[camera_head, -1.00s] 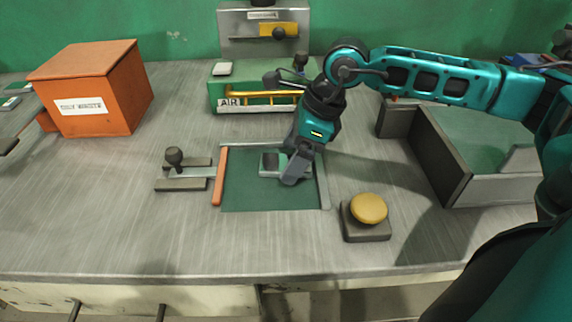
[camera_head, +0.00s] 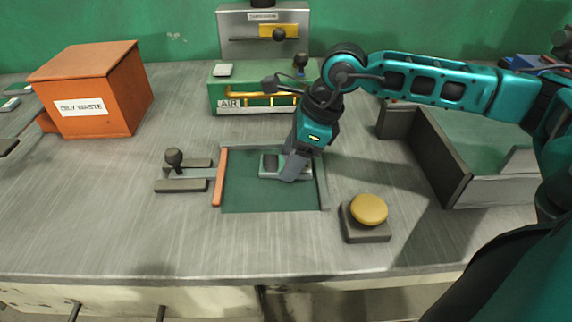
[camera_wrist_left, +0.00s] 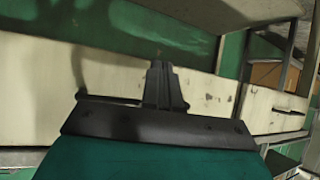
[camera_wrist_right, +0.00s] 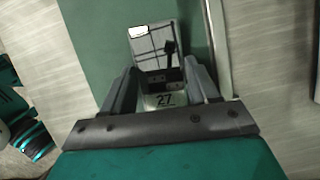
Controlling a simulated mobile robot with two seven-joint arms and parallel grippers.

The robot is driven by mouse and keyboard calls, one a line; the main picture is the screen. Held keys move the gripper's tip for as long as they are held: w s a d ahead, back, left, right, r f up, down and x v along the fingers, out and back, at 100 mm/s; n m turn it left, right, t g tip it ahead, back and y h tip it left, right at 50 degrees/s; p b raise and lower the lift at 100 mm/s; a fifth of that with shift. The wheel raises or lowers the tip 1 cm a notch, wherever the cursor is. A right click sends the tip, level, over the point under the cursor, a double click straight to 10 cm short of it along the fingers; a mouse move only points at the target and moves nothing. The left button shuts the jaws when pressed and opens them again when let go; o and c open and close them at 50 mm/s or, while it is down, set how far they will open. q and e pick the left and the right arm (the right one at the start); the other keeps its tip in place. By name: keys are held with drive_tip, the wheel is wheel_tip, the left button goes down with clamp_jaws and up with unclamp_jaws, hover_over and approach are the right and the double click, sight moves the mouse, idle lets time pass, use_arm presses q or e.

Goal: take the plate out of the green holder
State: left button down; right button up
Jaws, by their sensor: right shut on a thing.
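The green holder (camera_head: 270,198) is a flat green panel in the tabletop, with an orange bar (camera_head: 219,178) along its left side and grey rails at the back and right. A small grey plate (camera_head: 268,173) lies over its back part. In the right wrist view the plate (camera_wrist_right: 148,42) has a gridded, shiny face, a dark upright piece and a "27" label. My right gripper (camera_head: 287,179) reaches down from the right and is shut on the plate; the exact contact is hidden. My left gripper (camera_wrist_left: 158,68) shows only in the left wrist view, fingers together and empty.
A yellow button (camera_head: 368,209) stands right of the holder, a knobbed grey fixture (camera_head: 183,185) left. Behind is a green unit marked AIR (camera_head: 235,97). An orange waste box (camera_head: 100,95) is at the back left, a grey open tray (camera_head: 487,192) at right. The front tabletop is clear.

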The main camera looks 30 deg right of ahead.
drive_tip(key=shift+c, duration=1.4)
drive_tip(key=shift+r, duration=0.1)
drive_tip(key=shift+c, duration=0.6)
